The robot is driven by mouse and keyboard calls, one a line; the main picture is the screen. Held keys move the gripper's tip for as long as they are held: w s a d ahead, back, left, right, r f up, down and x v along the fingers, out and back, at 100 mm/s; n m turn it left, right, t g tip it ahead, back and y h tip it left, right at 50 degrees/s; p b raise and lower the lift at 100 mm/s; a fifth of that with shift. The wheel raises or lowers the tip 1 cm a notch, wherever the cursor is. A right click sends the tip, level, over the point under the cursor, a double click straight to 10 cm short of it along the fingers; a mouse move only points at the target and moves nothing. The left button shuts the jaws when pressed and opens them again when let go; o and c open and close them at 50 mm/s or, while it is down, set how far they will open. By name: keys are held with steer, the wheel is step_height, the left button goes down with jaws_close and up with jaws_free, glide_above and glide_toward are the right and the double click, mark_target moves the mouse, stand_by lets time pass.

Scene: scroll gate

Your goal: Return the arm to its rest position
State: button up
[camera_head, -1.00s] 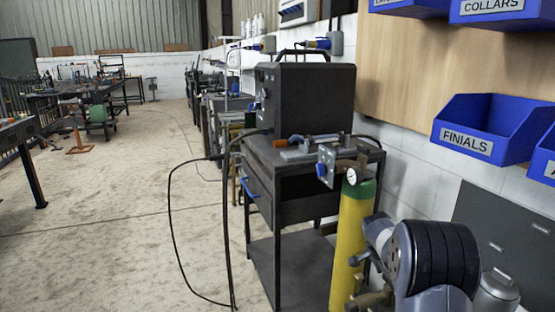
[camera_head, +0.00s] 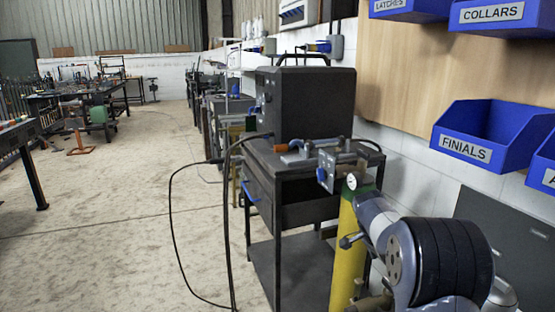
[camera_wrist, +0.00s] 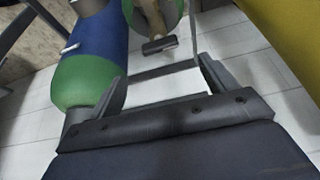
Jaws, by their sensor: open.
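My gripper (camera_wrist: 163,82) shows in the wrist view with its two dark fingers wide apart and nothing between them. Pale tiled surface shows behind the gap. In the head view my grey and black arm fills the lower right, in front of a yellow gas cylinder (camera_head: 346,245) with a gauge. The fingers cannot be made out in the head view. A blue and green cylinder (camera_wrist: 88,75) lies left of the fingers in the wrist view.
A dark cart (camera_head: 290,195) carrying a black machine (camera_head: 303,103) stands beside the yellow cylinder, with cables looping to the floor. Blue bins, one labelled FINIALS (camera_head: 465,149), hang on the right wall. The concrete floor (camera_head: 120,230) at left is open.

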steer(key=b+x, duration=0.2)
steer(key=x, duration=0.7)
steer(key=shift+s+n+t, duration=0.15)
steer(key=shift+n+t, duration=0.25)
steer(key=shift+n, duration=0.6)
steer(key=n+p, duration=0.1)
steer(key=n, duration=0.1)
steer(key=n+t+y+p, duration=0.1)
steer(key=n, duration=0.1)
steer(key=shift+d+y, duration=0.1)
steer(key=shift+y, duration=0.2)
steer(key=shift+s+d+f+n+t+y+b, duration=0.15)
steer(key=shift+n+t+y, duration=0.25)
steer(key=shift+n, duration=1.05)
steer(key=shift+w+d+r+n+t+y+b, duration=0.15)
steer(key=shift+n+y, duration=0.35)
steer(key=shift+n, duration=0.95)
steer(key=d+p+v, duration=0.1)
steer(key=p+v, duration=0.1)
steer(key=v, duration=0.8)
steer(key=shift+s+a+r, duration=0.3)
steer(key=shift+a, duration=0.25)
